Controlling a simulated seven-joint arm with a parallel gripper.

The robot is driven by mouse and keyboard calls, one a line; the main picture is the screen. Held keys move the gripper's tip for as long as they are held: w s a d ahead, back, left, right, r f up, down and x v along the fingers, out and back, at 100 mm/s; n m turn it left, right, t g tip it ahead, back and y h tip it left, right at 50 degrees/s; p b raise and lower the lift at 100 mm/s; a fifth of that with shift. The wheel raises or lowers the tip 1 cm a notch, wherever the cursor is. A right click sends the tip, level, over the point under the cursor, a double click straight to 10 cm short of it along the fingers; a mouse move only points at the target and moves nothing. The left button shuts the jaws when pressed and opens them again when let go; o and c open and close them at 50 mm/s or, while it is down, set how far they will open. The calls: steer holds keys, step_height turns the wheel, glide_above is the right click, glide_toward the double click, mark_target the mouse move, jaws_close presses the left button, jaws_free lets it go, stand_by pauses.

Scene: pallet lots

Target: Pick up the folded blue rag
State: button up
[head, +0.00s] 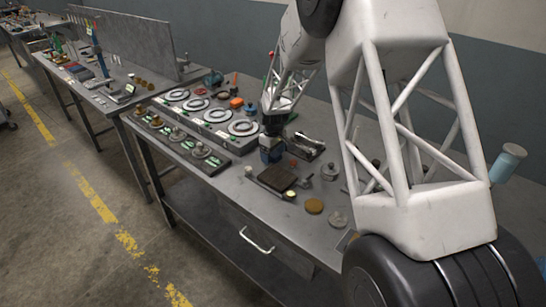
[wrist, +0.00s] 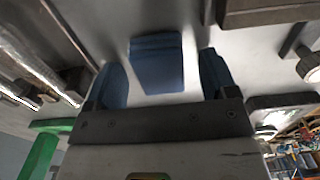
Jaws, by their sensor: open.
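My gripper (head: 271,156) is low over the workbench in the head view, pointing down. In the wrist view my gripper (wrist: 162,75) is open, with one blue finger on each side. The folded blue rag (wrist: 157,60) lies between and just beyond the fingers, with a gap showing on both sides of it. It looks like a small dark blue folded block on the grey bench top. In the head view I cannot tell the rag apart from the blue fingers.
A dark brown square plate (head: 277,178) lies just in front of my gripper. A metal device (head: 305,146) stands close to its right. A tan disc (head: 314,206) lies nearer the front edge. Trays of ringed parts (head: 200,104) fill the bench to the left, with an orange block (head: 236,103).

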mark_target(273, 154)
steer(key=shift+c, duration=0.4)
steer(key=c, duration=0.9)
steer(key=shift+r, duration=0.1)
steer(key=shift+r, duration=0.75)
step_height(273, 154, up, 2)
steer(key=shift+s, duration=0.15)
steer(key=s, duration=0.5)
steer(key=s+d+r, duration=0.1)
steer(key=s, duration=0.4)
steer(key=s+d, duration=0.1)
steer(key=s, duration=0.4)
steer(key=shift+s+r, duration=0.15)
steer(key=shift+s, duration=0.15)
